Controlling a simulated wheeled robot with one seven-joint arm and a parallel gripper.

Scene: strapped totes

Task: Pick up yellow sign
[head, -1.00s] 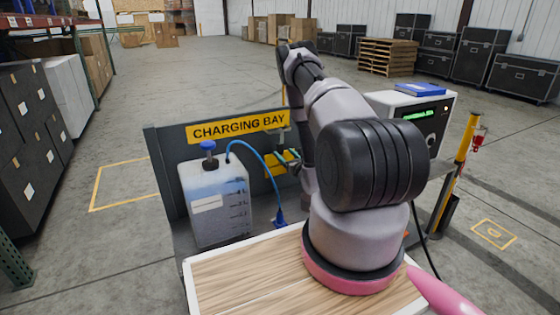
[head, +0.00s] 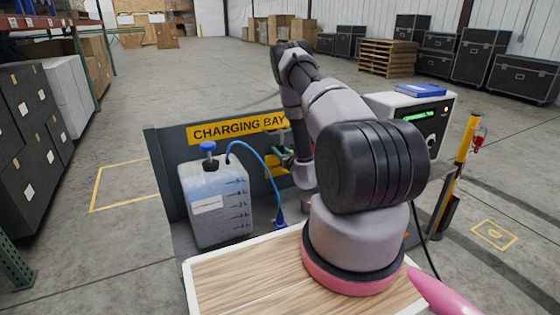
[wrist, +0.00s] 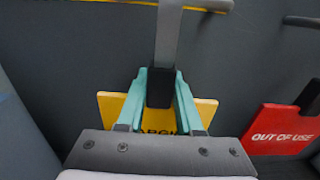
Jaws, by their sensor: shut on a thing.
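The yellow sign (wrist: 112,106) hangs against the dark panel in the wrist view. It has a black block at its top middle and a grey strap running up to a bar. My gripper (wrist: 158,84) has its teal fingers on either side of the black block, shut on it. The fingers and gripper body hide most of the sign's lettering. In the head view the yellow sign (head: 275,168) shows in part behind my gripper (head: 287,155), beneath the CHARGING BAY label.
A red OUT OF USE sign (wrist: 283,130) hangs close on the right. A grey bar (wrist: 303,22) sticks out above it. In the head view, a liquid jug (head: 215,200) with a blue cap and a blue hose (head: 262,170) stand left of my arm. A white charger box (head: 415,110) is at right.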

